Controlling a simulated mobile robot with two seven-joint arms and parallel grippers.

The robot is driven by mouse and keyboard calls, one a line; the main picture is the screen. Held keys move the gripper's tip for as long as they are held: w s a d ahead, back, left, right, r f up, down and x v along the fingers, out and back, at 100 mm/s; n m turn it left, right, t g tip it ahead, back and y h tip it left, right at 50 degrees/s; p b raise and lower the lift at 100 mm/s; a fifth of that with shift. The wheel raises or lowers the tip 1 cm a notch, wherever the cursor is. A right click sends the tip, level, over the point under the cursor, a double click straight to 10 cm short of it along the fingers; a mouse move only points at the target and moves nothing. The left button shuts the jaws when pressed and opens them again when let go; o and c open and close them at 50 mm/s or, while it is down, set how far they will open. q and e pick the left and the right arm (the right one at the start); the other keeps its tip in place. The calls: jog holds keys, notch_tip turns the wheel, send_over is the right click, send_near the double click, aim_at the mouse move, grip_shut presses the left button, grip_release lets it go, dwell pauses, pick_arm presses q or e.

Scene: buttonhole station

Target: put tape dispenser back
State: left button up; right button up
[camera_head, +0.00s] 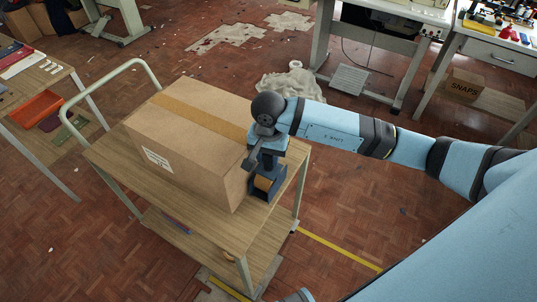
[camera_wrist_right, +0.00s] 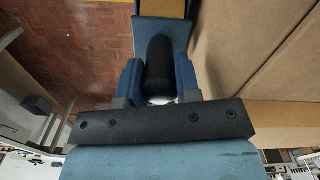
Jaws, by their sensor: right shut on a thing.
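The tape dispenser (camera_head: 266,184) is dark blue with a brown tape roll. It is upright at the near right end of the cart top, beside the big cardboard box (camera_head: 190,135). Whether its base touches the wood is hard to tell. My right gripper (camera_head: 262,158) comes down on it from above and is shut on its black handle. In the right wrist view the black handle (camera_wrist_right: 159,65) sits between my two blue fingers (camera_wrist_right: 158,85), with the blue body beyond. My left gripper is not in view.
The wooden-topped cart (camera_head: 205,222) has a pale push rail (camera_head: 110,72) at the far left. The box fills most of its top. A bare strip lies along the front. A table with an orange tray (camera_head: 36,108) stands at left; workbenches stand behind at right.

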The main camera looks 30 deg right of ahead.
jog(key=shift+f, duration=0.2)
jog(key=o, duration=0.9)
jog(key=shift+r, duration=0.2)
notch_tip(320, 180, up, 11)
jog(key=shift+r+b, duration=0.15)
jog(key=shift+b, duration=0.2)
jog(key=shift+r, duration=0.35)
